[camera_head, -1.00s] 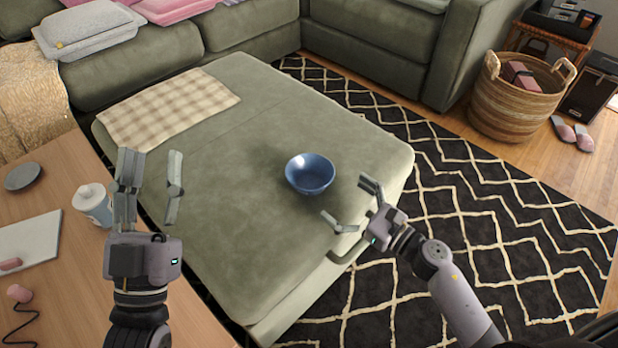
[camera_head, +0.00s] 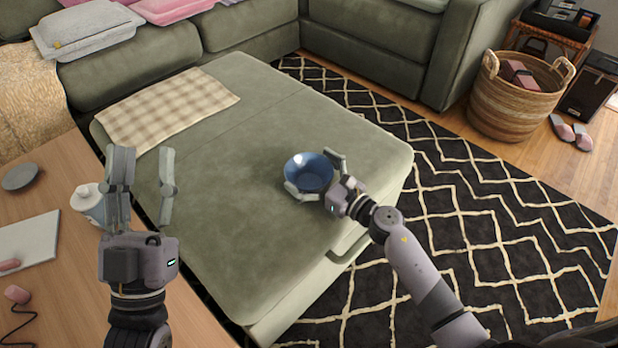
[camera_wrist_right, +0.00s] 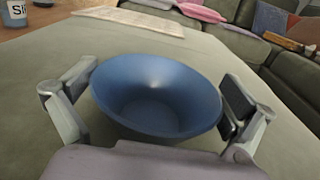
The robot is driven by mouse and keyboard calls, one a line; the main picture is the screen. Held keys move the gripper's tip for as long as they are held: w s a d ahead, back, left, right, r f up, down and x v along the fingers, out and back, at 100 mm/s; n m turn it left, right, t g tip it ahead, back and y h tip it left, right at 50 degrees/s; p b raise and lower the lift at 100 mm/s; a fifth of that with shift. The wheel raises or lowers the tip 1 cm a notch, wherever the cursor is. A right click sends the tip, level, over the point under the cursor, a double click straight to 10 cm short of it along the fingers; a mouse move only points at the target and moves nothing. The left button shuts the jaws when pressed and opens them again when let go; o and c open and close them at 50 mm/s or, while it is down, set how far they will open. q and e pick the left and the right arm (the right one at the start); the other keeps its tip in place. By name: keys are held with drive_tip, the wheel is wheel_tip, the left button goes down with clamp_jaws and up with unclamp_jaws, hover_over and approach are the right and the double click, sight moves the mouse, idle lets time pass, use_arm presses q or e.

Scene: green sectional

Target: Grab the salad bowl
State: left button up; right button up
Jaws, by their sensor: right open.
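The blue salad bowl (camera_head: 307,171) stands upright on the green ottoman (camera_head: 240,210), near its right side. My right gripper (camera_head: 315,174) is open, with one finger on either side of the bowl. In the right wrist view the bowl (camera_wrist_right: 158,95) sits between the two open fingers, and I cannot tell whether either finger touches it. The near side of the bowl is partly hidden by the gripper in the head view. My left gripper (camera_head: 143,172) is open and empty, above the gap between the wooden table and the ottoman.
The wooden table (camera_head: 60,290) at left holds a cup (camera_head: 88,203), a white notebook (camera_head: 28,245) and a grey disc (camera_head: 20,176). A checkered cloth (camera_head: 165,110) lies on the ottoman. A wicker basket (camera_head: 510,105) stands at right. The ottoman around the bowl is clear.

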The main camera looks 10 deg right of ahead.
drive_tip(key=c, duration=0.9)
drive_tip(key=shift+c, duration=0.5)
drive_tip(key=shift+r, duration=0.15)
